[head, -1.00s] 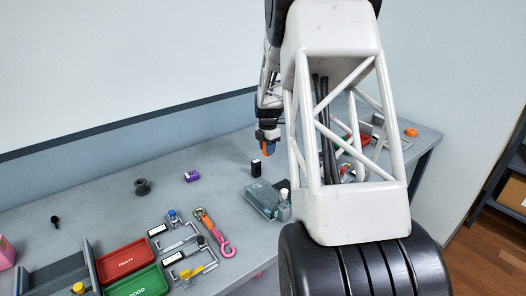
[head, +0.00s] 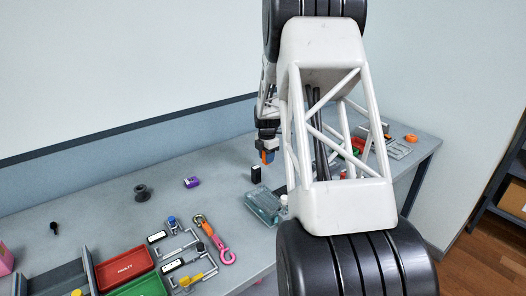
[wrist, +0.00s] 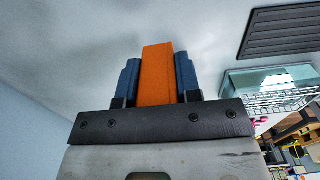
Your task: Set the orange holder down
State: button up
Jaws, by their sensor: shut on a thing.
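The orange holder (wrist: 157,75) is a plain orange block in the wrist view, upright between the two blue fingers of my gripper (wrist: 158,78). The fingers are shut on it from both sides. In the head view, my gripper (head: 267,157) hangs over the back part of the grey workbench, and a small piece of the orange holder (head: 264,156) shows there. Its lower end is hard to make out, so I cannot tell whether it touches the bench. My arm hides part of the area to the right.
A black box (head: 256,174) stands just in front of my gripper. A clear teal case (head: 263,204) lies nearer. A purple box (head: 192,182) and a dark spool (head: 142,192) stand left, with bare bench around them. Red (head: 125,266) and green trays are front left.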

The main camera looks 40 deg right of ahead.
jog(key=w+d, duration=0.2)
jog(key=w, duration=0.2)
jog(key=w+d, duration=0.2)
jog(key=w, duration=0.1)
jog(key=w+d+f, duration=0.1)
jog(key=w+d, duration=0.2)
jog(key=w, duration=0.1)
jog(key=shift+w+f, duration=0.1)
jog(key=shift+w, duration=0.25)
jog(key=shift+f, duration=1.75)
jog(key=shift+f, duration=0.15)
jog(key=o, duration=1)
notch_tip(320, 180, up, 12)
jog(key=shift+r, duration=0.15)
